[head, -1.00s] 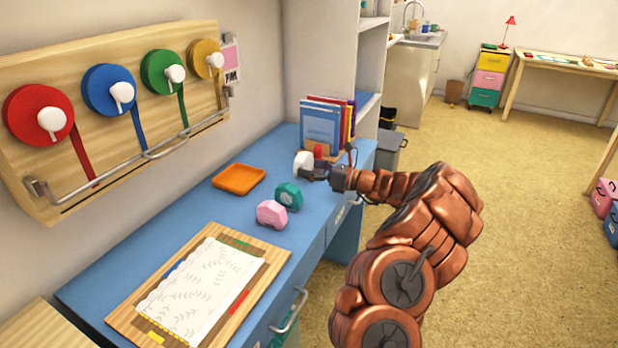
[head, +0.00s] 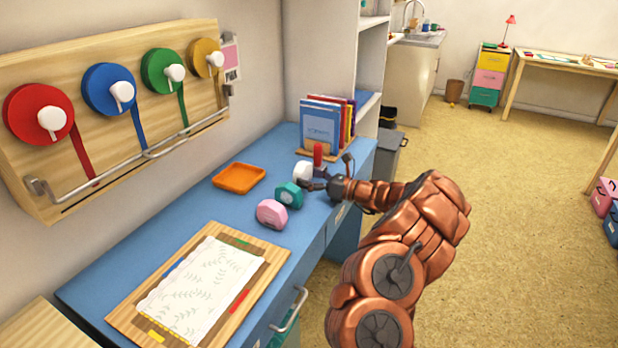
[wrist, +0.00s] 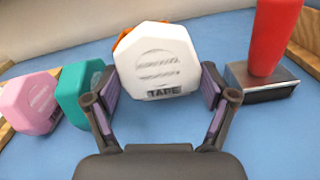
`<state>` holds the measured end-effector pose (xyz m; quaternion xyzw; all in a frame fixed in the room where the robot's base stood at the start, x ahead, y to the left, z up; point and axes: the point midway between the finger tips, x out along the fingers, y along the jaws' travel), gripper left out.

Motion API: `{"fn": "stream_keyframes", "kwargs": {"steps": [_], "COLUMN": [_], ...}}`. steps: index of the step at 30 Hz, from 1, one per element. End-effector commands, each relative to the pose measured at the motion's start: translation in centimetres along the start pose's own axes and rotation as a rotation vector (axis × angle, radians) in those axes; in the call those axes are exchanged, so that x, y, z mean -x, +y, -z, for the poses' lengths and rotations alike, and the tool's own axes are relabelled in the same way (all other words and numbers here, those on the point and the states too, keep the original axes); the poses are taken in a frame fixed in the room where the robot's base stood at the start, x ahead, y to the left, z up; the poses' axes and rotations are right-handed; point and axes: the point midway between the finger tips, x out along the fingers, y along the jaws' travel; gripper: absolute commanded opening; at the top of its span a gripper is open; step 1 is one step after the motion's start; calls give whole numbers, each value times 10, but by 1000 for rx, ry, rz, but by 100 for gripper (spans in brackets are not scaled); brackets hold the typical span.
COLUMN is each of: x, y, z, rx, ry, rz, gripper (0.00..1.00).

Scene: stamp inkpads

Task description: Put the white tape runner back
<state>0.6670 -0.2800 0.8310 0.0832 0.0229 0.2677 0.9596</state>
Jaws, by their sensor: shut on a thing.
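The white tape runner (head: 302,172) is at the blue desk, in line with the teal tape runner (head: 289,195) and the pink tape runner (head: 271,213). In the wrist view the white one (wrist: 158,62) is upright, with its "TAPE" label facing me. My gripper (wrist: 159,80) is shut on it, one finger on each side. In the head view my gripper (head: 328,174) reaches in from the right. The teal (wrist: 78,92) and pink (wrist: 32,103) ones stand to the left. I cannot tell whether its base touches the desk.
A red-handled stamp (wrist: 268,45) stands close to the right of my gripper. An orange tray (head: 239,178) lies behind the tape runners. Books in a wooden holder (head: 325,125) stand at the far end. A board with paper (head: 200,285) lies at the near end.

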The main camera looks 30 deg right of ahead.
Motion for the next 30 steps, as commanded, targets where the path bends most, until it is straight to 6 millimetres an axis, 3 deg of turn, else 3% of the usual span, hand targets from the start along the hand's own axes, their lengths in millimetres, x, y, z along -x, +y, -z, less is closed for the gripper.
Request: {"fn": "stream_keyframes", "kwargs": {"steps": [10,11,15,26,30], "x": [0,0,0,0,0], "y": [-1,-1,-1,-1,1], "z": [8,8,10,12,2], "rx": [-1,-2,-3,-7,-7], "ry": [2,3,5,9,8], "rz": [-1,-1,0,0,0], "gripper": [41,84,99,100,100]}}
